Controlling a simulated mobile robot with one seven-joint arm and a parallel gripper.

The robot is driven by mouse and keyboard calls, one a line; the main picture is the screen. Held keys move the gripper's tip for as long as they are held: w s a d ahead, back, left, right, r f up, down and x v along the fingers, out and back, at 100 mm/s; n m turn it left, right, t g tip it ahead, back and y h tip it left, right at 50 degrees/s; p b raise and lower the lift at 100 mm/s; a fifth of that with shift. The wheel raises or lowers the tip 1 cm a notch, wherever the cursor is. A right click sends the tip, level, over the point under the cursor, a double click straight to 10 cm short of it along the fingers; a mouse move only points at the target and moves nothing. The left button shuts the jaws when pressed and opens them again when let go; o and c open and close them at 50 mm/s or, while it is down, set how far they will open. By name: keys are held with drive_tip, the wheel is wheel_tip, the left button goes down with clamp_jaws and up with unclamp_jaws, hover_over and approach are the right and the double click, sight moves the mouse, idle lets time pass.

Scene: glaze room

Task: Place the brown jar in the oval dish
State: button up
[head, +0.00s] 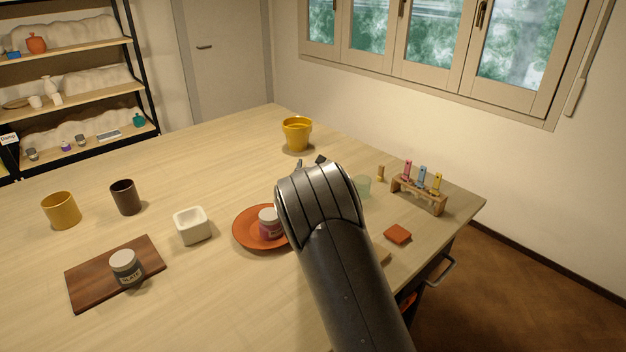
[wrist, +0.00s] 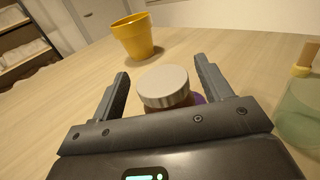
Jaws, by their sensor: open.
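My gripper (wrist: 165,98) is open, with its two fingers on either side of a jar (wrist: 166,86) that has a pale grey lid. Little of this jar's body shows below the lid; it looks brownish, with a purple patch at the right, so I cannot be sure it is the brown jar. An orange-red dish (head: 243,238), apparently the oval dish, lies left of my arm. A white-lidded jar with a reddish-pink label (head: 269,223) stands in it.
A yellow pot (head: 297,133) stands beyond my gripper. A pale green glass (wrist: 301,112) is close at right. A wooden rack (head: 418,196) holds coloured tools. At left are a white square bowl (head: 191,225), a dark brown cup (head: 125,197) and a grey-labelled jar (head: 126,268) on a board.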

drive_tip(key=s, duration=0.9)
drive_tip(key=shift+s, duration=0.25)
drive_tip(key=s+d+r+m+g+h, duration=0.25)
drive_tip(key=d+r+m, duration=0.2)
drive_tip(key=d, duration=0.25)
drive_tip(key=s+d+r+m+g+h, duration=0.1)
drive_tip(key=s+d+r+m+h, duration=0.25)
drive_tip(key=d+m, duration=0.3)
drive_tip(key=s+d+r+m+g+h, duration=0.1)
drive_tip(key=s+d+r+m+h, duration=0.25)
drive_tip(key=d, duration=0.35)
drive_tip(key=s+d+m+g, duration=0.3)
drive_tip(key=s+d+m, duration=0.15)
drive_tip(key=s, duration=0.25)
drive_tip(key=s+d+m+g, duration=0.3)
drive_tip(key=s+d+m, duration=0.15)
drive_tip(key=s, duration=0.25)
drive_tip(key=s+a+m+y, duration=0.3)
drive_tip(key=s+m, duration=0.1)
drive_tip(key=s, duration=0.3)
drive_tip(key=s+a+m+g+y, duration=0.1)
drive_tip(key=s+a+m+y, duration=0.2)
drive_tip(key=s, duration=0.5)
drive_tip(key=s+a+m+g+y, duration=0.1)
drive_tip(key=s+a+m+y, duration=0.2)
drive_tip(key=s+m, duration=0.2)
drive_tip(key=s, duration=0.3)
drive_tip(key=shift+a+f, duration=0.15)
drive_tip(key=shift+f, duration=0.25)
